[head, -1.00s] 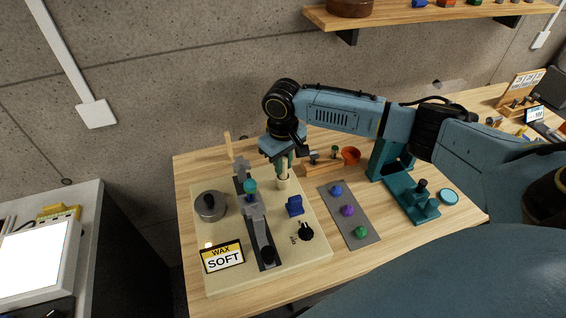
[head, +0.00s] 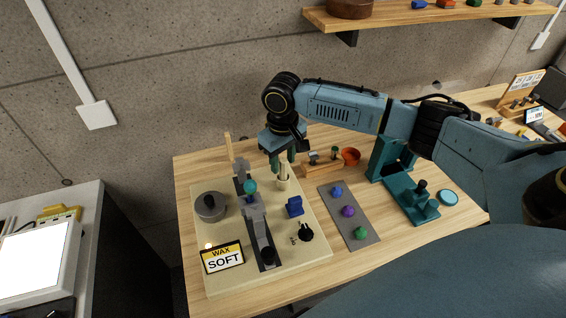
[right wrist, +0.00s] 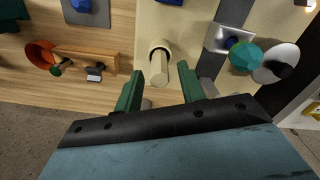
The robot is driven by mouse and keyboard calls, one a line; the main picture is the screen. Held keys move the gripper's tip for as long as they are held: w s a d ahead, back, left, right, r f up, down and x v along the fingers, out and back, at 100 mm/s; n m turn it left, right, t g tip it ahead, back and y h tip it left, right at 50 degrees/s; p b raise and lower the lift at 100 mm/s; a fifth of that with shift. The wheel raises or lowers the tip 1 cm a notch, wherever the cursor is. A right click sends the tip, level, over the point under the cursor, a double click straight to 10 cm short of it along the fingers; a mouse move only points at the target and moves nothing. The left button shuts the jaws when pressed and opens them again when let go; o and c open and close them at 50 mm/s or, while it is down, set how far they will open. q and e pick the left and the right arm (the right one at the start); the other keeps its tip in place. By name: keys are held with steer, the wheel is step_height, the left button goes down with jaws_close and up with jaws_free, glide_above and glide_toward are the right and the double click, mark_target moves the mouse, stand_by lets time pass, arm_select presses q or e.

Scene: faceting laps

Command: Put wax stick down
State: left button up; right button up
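The wax stick (right wrist: 160,73) is a cream rod standing in a round cream holder (right wrist: 159,46) on the pale base board. In the head view the stick (head: 284,171) and its holder sit at the board's back right. My right gripper (head: 283,164) is just above the stick. In the right wrist view its two green fingers are spread apart on either side of the stick, with a gap to each side. It is open and holds nothing. My left gripper is in neither view.
A wooden block (head: 322,168) and orange bowl (head: 350,156) stand to the right.

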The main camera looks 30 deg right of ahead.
step_height(320, 180, up, 10)
steer(key=shift+r+p, duration=0.2)
steer(key=shift+p, duration=0.2)
steer(key=shift+f, duration=0.1)
stand_by(1.1)
